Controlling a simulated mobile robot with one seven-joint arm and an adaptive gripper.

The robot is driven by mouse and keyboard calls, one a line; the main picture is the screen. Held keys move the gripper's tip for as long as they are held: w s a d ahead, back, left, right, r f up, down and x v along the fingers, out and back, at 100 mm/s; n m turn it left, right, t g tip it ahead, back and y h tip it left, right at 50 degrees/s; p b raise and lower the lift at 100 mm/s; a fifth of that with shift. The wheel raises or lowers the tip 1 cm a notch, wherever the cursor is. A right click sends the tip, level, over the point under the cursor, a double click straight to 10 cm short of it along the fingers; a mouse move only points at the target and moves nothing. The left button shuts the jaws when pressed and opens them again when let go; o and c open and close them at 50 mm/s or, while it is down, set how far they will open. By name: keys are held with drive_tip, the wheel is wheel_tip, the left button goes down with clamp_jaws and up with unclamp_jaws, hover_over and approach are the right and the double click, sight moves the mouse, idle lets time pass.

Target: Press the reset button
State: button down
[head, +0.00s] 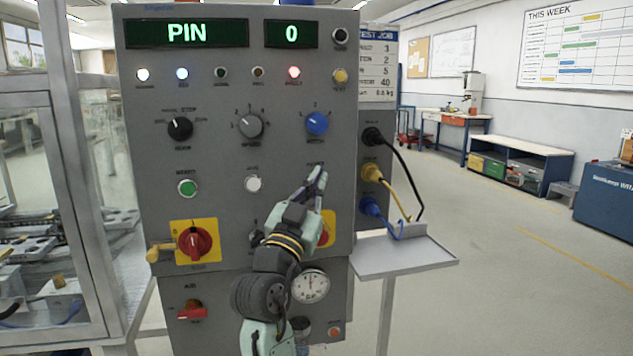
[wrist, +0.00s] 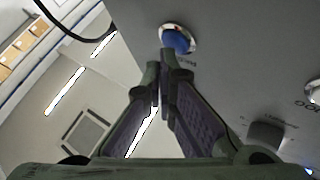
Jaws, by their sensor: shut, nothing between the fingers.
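A round blue button (wrist: 177,40) with a metal collar and a small label beside it shows in the wrist view; the label is too blurred to read surely, but this looks like the reset button. My gripper (wrist: 163,72) is shut and empty, its fingertips close to the button's lower edge in that picture. I cannot tell if they touch it. In the head view my gripper (head: 320,174) is in front of the right side of the grey control panel (head: 215,120), and its fingers hide the blue button there.
A green button (head: 187,187) and a white button (head: 253,183) sit left of my gripper. A blue knob (head: 317,123) is above it. A red rotary switch (head: 195,241) is lower left. Cables (head: 393,180) and a small shelf (head: 405,255) stick out at right.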

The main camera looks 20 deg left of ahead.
drive_tip(key=shift+w+a, duration=0.25)
drive_tip(key=shift+w, duration=0.1)
idle(0.5)
idle(0.3)
drive_tip(key=shift+s+d+b, duration=0.35)
drive_tip(key=shift+s+d, duration=0.1)
drive_tip(key=shift+s, duration=0.25)
drive_tip(key=s+d, duration=0.1)
drive_tip(key=s, duration=0.1)
drive_tip(key=s+d, duration=0.2)
drive_tip(key=shift+s, duration=0.1)
drive_tip(key=shift+a, duration=0.1)
idle(0.7)
